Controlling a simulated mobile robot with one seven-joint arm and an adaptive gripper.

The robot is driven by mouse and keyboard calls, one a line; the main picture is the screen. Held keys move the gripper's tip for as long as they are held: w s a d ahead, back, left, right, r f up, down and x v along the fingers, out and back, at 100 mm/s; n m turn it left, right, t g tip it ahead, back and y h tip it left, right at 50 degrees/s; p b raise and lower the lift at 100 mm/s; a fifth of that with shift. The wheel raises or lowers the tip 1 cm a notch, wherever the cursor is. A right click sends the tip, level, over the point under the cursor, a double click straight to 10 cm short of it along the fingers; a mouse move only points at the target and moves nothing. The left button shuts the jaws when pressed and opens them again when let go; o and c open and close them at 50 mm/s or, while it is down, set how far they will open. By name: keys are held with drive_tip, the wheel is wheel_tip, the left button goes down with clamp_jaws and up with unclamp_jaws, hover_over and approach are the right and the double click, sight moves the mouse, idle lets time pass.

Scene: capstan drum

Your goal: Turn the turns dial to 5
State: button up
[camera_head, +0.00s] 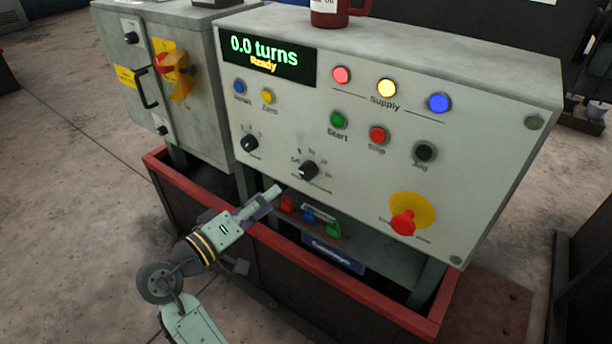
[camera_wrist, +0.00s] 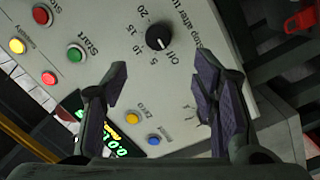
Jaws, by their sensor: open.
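The turns dial (camera_head: 309,170) is a black knob with a white pointer mark on the pale control panel. In the wrist view the dial (camera_wrist: 158,37) is ringed by Off, 5, 10, 15 and 20, with part of "Stop after turns" beside it. Its white mark points toward Off. My gripper (camera_head: 272,192) is just below and left of the dial in the head view. In the wrist view my open fingers (camera_wrist: 162,68) stand apart and empty, with the dial seen beyond and between their tips. They do not appear to touch it.
A second black dial (camera_head: 249,143) sits up and left. Green Start (camera_head: 338,119), a red button (camera_head: 377,135) and a red emergency knob (camera_head: 403,222) are on the same panel. The display (camera_head: 266,54) reads 0.0 turns, Ready. A red-rimmed frame (camera_head: 338,275) runs below.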

sight(304, 174)
drive_tip(key=p+x, duration=0.2)
drive_tip(key=x, duration=0.9)
drive_tip(key=shift+s+d, duration=0.2)
drive_tip(key=c, duration=1.2)
drive_tip(key=shift+f+m, duration=0.1)
drive_tip(key=shift+m, duration=0.2)
